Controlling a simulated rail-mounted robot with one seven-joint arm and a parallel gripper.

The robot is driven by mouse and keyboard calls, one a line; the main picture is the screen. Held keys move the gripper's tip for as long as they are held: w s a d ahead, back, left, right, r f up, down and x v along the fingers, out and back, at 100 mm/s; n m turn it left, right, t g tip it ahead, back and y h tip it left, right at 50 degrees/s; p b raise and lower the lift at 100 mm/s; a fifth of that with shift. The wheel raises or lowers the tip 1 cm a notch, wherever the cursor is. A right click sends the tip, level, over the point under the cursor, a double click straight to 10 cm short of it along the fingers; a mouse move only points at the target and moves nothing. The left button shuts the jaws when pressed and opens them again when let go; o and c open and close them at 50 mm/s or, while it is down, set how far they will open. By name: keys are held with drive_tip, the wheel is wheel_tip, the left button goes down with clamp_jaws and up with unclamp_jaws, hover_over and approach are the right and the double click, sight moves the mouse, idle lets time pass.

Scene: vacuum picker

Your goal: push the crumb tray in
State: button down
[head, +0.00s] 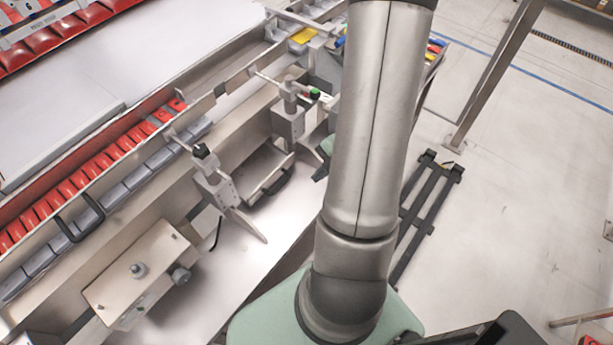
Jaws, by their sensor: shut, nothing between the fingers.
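The crumb tray (258,183) appears to be the shallow metal tray low under the machine's side, left of my arm in the head view. The tray sticks out from the machine, between two metal brackets.
A metal bracket with a knob (214,182) stands just left of the tray, and another (289,118) behind it. A control box (137,270) juts out at lower left. A dark frame (428,200) lies on the floor at right.

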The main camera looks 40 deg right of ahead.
drive_tip(key=shift+m, duration=0.3)
drive_tip(key=b+x, duration=0.2)
drive_tip(key=x, duration=0.8)
drive_tip(key=shift+w+f, duration=0.1)
drive_tip(key=shift+w, duration=0.1)
drive_tip(key=w, duration=0.2)
drive_tip(key=shift+w+a+p, duration=0.25)
drive_tip(key=shift+p, duration=0.15)
drive_tip(key=shift+w+a+f, duration=0.15)
drive_tip(key=shift+w+f, duration=0.05)
drive_tip(key=shift+w, duration=0.35)
